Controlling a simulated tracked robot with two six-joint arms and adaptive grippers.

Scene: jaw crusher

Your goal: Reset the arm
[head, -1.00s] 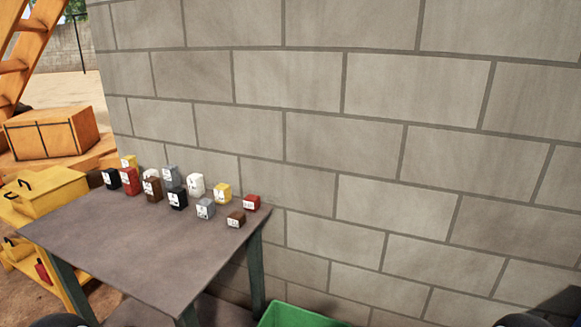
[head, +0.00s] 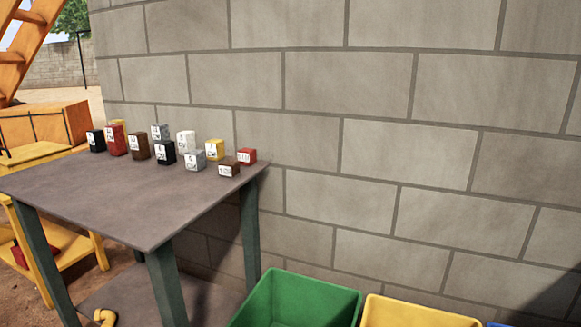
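Neither of my grippers is in the head view, so their state is hidden. A grey table (head: 110,205) with dark green legs stands at the left against the block wall. Several small labelled blocks stand along its back edge. Among them are a red block (head: 116,140), a brown block (head: 139,146), a white block (head: 186,142), a yellow block (head: 215,150) and a small red block (head: 247,157) at the right corner.
A green bin (head: 300,300) and a yellow bin (head: 415,313) stand at the bottom, right of the table. A blue edge (head: 497,324) shows beside them. A concrete block wall (head: 400,130) closes the back. A yellow bench (head: 65,245) and an orange crate (head: 40,124) are at the left.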

